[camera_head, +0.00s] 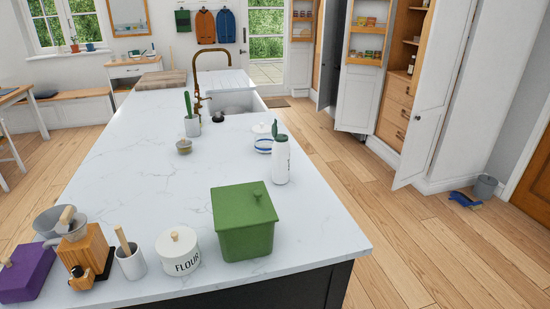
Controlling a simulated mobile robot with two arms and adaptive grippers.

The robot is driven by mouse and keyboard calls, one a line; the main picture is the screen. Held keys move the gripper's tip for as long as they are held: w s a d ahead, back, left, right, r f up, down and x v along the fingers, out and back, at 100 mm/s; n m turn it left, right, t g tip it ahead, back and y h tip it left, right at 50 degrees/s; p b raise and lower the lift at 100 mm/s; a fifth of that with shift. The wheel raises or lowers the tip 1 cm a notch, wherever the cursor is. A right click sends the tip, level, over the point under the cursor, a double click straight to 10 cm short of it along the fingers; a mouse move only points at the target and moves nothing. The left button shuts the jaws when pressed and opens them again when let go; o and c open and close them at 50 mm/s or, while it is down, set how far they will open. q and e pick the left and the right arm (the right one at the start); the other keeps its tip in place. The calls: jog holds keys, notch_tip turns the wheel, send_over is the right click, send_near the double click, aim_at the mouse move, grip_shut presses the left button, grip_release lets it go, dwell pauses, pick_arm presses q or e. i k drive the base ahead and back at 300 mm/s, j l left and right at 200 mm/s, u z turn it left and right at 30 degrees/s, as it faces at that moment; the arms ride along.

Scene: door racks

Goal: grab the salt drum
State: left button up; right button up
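I cannot pick out a salt drum with certainty. Several small jars and packets stand in the wooden door rack (367,40) of the open white pantry door at the upper right. They are too small to tell apart. Another door rack (302,18) with small items is further left. Neither of my grippers is in view.
The marble island (130,170) fills the foreground, with a green lidded box (243,225), a flour canister (178,253) and a white bottle (281,162) on it. Open wooden floor (370,210) lies to its right. An open pantry door (432,95) juts out. A grey bucket (485,188) stands by the wall.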

aim_at(281, 147)
jog(key=i+l+u, duration=0.2)
jog(key=l+u, duration=0.3)
jog(key=l, duration=0.25)
jog(key=l+u, duration=0.45)
jog(key=l, duration=0.3)
